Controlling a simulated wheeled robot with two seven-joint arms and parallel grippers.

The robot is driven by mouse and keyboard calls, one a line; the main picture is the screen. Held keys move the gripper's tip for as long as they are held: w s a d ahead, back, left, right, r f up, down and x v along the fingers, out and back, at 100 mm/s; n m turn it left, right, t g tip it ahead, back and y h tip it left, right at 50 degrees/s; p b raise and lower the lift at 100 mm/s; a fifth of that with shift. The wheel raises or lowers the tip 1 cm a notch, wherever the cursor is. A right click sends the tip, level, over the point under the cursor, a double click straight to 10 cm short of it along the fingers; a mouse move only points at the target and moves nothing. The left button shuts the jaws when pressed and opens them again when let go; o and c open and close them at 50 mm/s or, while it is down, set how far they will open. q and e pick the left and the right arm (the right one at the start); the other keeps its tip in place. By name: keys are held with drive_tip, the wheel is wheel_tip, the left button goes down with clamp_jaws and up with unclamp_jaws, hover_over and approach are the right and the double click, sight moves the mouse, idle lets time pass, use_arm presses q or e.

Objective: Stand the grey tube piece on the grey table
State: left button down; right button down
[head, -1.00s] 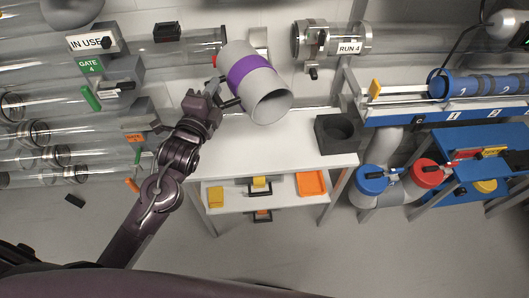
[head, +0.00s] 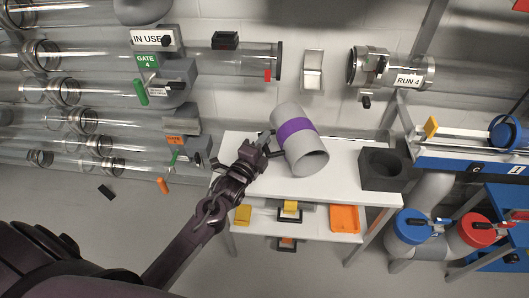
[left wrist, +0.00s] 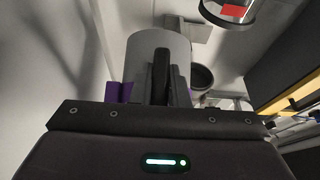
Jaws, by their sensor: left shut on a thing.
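The grey tube piece (head: 288,120) has a purple band around its middle and an open end toward the lower right. My left gripper (head: 269,143) is shut on its left side at the band. The tube is tilted and appears over the back of the light grey table (head: 347,165); I cannot tell if it touches the top. In the left wrist view the tube (left wrist: 145,50) stands behind the dark fingers (left wrist: 163,78), with purple showing beside them. The part of the band behind the fingers is hidden. My right gripper is not in view.
A dark block with a round hole (head: 382,170) stands at the table's right end. Clear tubes with a gap (head: 312,70) between them run along the wall. An orange tray (head: 345,218) lies on the lower shelf. The table top between tube and block is clear.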

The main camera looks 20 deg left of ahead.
use_arm(q)
wheel_tip(320, 180, down, 4)
drive_tip(key=shift+r, duration=0.15)
drive_tip(key=shift+f, duration=0.25)
drive_tip(key=shift+f+b, duration=0.1)
drive_tip(key=shift+b, duration=0.25)
drive_tip(key=c, duration=1.8)
unclamp_jaws()
drive_tip(key=shift+f, duration=0.15)
drive_tip(key=o, duration=0.4)
drive_tip(key=shift+r, duration=0.3)
drive_tip(key=s+a, duration=0.1)
drive_tip(key=s, duration=1.1)
drive_tip(key=shift+f+p, duration=0.15)
drive_tip(key=shift+p, duration=0.15)
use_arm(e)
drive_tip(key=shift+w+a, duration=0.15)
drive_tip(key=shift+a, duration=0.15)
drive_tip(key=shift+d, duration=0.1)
